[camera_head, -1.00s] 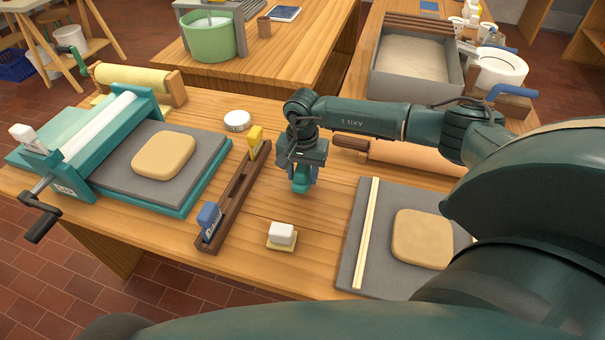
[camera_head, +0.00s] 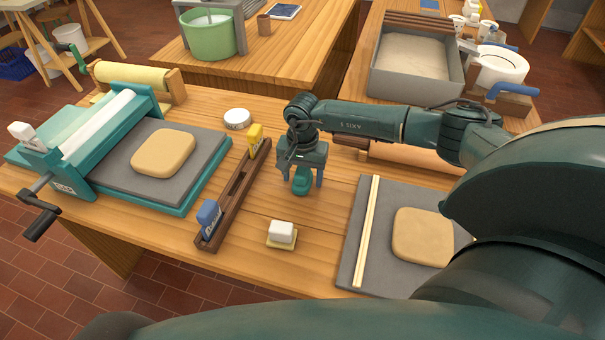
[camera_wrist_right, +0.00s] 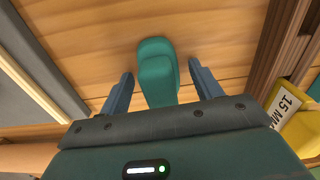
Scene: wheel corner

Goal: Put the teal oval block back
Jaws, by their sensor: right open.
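The teal oval block (camera_head: 302,186) is on the wooden table, right of the dark wooden rack (camera_head: 237,190). My right gripper (camera_head: 303,178) is above it, pointing down, with its fingers apart. In the right wrist view the teal block (camera_wrist_right: 157,72) is between the two open fingers of the right gripper (camera_wrist_right: 162,72), with a visible gap on each side. The rack holds a blue block (camera_head: 208,214) at its near end and a yellow block (camera_head: 255,138) at its far end. The stretch between them is empty. My left gripper is not in view.
A white block on a yellow base (camera_head: 282,233) stands near the front edge. A grey board (camera_head: 350,265) with a clay slab (camera_head: 423,237) is at right. A teal slab roller (camera_head: 100,130) is at left. A round white-topped tin (camera_head: 237,118) is beyond the rack.

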